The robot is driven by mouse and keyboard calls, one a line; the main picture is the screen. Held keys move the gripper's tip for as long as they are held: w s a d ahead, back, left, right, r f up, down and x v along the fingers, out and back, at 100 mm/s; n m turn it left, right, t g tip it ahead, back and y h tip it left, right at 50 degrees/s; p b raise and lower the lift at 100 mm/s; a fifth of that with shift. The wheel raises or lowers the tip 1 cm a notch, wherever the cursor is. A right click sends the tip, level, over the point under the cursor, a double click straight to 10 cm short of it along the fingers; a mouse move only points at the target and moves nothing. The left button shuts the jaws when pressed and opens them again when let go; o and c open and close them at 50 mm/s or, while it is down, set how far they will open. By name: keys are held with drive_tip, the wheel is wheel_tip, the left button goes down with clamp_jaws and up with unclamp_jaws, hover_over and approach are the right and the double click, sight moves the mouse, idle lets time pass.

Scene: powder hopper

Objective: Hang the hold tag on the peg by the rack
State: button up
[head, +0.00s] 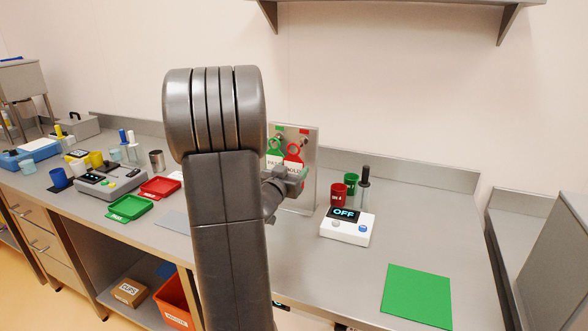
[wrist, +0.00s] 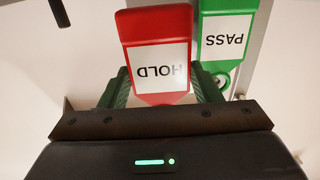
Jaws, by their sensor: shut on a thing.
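The red hold tag (head: 293,153) has a white label reading HOLD and a ring at its top. In the wrist view the hold tag (wrist: 157,25) appears upside down, with its lower end between my fingers. My gripper (wrist: 161,82) is shut on it; in the head view my gripper (head: 295,176) is in front of the upright metal board (head: 308,185). The green PASS tag (head: 274,148) is beside it on the left; in the wrist view the PASS tag (wrist: 226,35) is on the right. I cannot tell whether the red ring is around a peg.
A white device (head: 347,228) reading OFF, a red cup (head: 338,195) and a green cup (head: 352,181) stand right of the board. A green mat (head: 417,295) lies at the front right. Green (head: 129,207) and red (head: 160,187) trays lie left. My arm hides the middle counter.

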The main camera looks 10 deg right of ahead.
sight(293, 168)
drive_tip(key=shift+v, duration=1.65)
